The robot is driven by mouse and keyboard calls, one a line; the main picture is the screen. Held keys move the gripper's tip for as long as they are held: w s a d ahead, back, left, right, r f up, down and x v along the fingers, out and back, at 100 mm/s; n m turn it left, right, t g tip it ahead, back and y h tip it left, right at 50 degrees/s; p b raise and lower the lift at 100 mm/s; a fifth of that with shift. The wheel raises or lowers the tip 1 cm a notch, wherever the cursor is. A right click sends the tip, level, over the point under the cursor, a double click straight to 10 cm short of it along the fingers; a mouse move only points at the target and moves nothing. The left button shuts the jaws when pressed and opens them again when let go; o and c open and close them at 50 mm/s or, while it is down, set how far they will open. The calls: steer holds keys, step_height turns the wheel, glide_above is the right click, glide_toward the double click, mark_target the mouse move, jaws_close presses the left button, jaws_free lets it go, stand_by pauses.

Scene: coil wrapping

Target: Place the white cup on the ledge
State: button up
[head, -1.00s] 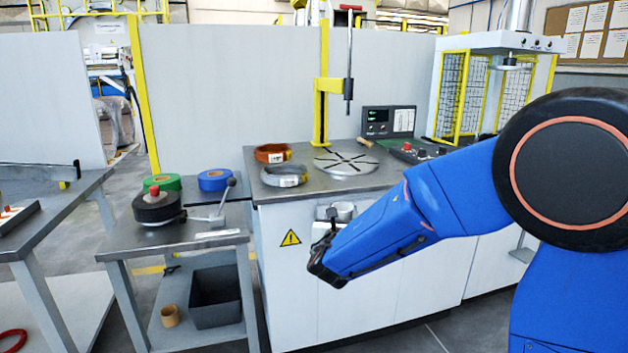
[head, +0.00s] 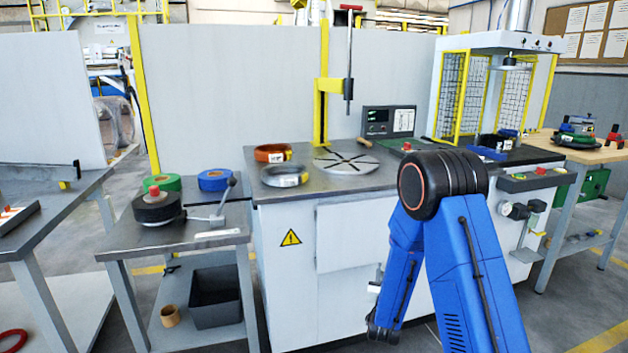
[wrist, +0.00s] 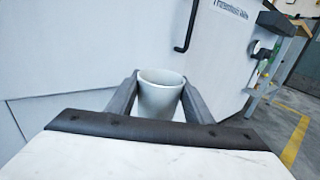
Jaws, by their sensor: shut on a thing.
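The white cup (wrist: 160,100) is held upright between the two grey fingers of my gripper (wrist: 160,88) in the wrist view. The fingers lie along its left and right sides, and its open rim faces up. In the head view, my blue arm is folded low in front of the white cabinet, and the cup is not visible there. A narrow ledge (head: 537,182) with buttons juts from the front of the press station at the right. I cannot tell whether this is the ledge meant. My gripper is low and to its left.
The white cabinet front (head: 340,240) stands close behind my gripper. Its worktop carries an orange coil (head: 272,152), a grey coil (head: 284,176) and a slotted disc (head: 346,161). A cart (head: 190,236) with tape rolls stands left. Open floor lies at right.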

steer(key=f, duration=0.1)
steer(key=d+f, duration=0.2)
steer(key=shift+w+d+f, duration=0.2)
steer(key=shift+w+f, duration=0.05)
steer(key=shift+w, duration=0.1)
steer(key=shift+d, duration=0.15)
